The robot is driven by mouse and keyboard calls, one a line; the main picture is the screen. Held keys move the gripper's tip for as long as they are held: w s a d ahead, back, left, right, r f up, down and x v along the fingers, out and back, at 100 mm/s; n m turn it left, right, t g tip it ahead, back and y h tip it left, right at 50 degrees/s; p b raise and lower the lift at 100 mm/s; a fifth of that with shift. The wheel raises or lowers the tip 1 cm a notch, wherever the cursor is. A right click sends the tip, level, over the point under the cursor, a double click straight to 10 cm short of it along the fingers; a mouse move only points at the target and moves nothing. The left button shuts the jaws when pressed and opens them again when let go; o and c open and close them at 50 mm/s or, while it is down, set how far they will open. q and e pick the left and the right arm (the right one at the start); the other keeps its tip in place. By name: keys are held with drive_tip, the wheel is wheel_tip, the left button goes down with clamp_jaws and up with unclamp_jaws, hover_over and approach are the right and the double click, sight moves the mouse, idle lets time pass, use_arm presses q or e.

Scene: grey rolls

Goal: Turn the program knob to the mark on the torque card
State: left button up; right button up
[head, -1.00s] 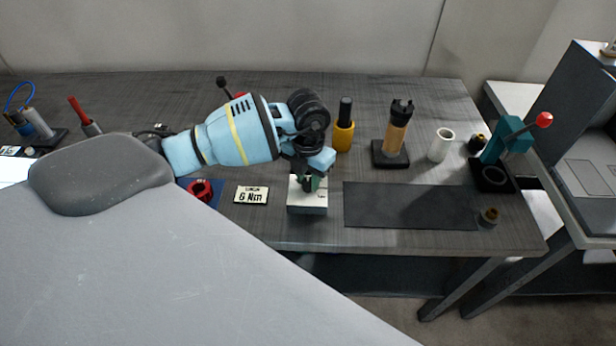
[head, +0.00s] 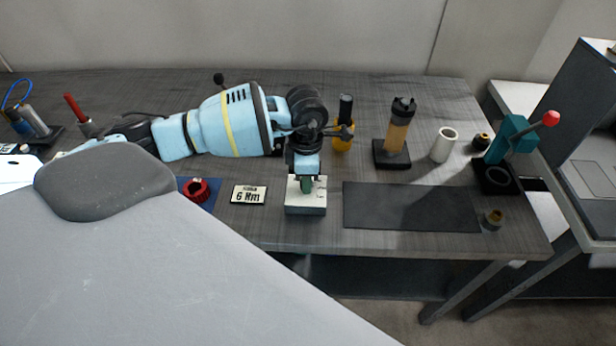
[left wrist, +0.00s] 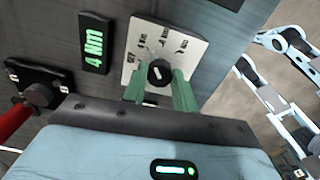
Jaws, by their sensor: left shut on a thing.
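The torque card (head: 249,194) is white with a dark border and reads 6 Nm; it lies on the bench left of the knob box (head: 306,209). The box has a pale face with several printed marks, clearer in the left wrist view (left wrist: 192,62). The round dark program knob (left wrist: 158,72) carries a short white pointer line; I cannot tell exactly which mark it faces. A dark display (left wrist: 95,43) beside the box glows green with 4 Nm. My left gripper (head: 306,184) points down over the box, its green fingers shut on the knob. My right gripper is out of view.
A red ring-shaped part (head: 196,189) sits on a blue mat to the left. A bare dark mat (head: 410,206) lies right of the box. Behind stand a yellow-based tool (head: 343,142), an orange-brown tool (head: 397,130), a white cup (head: 443,145) and a teal press (head: 510,140).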

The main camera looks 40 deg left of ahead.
use_arm(q)
drive_tip(key=m+b, duration=0.1)
drive_tip(key=m, duration=0.3)
drive_tip(key=shift+f, duration=0.1)
drive_tip(key=shift+m, duration=0.6)
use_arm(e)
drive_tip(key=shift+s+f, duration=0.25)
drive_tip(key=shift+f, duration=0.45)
use_arm(q)
drive_tip(key=o, duration=0.8)
drive_tip(key=shift+o, duration=0.8)
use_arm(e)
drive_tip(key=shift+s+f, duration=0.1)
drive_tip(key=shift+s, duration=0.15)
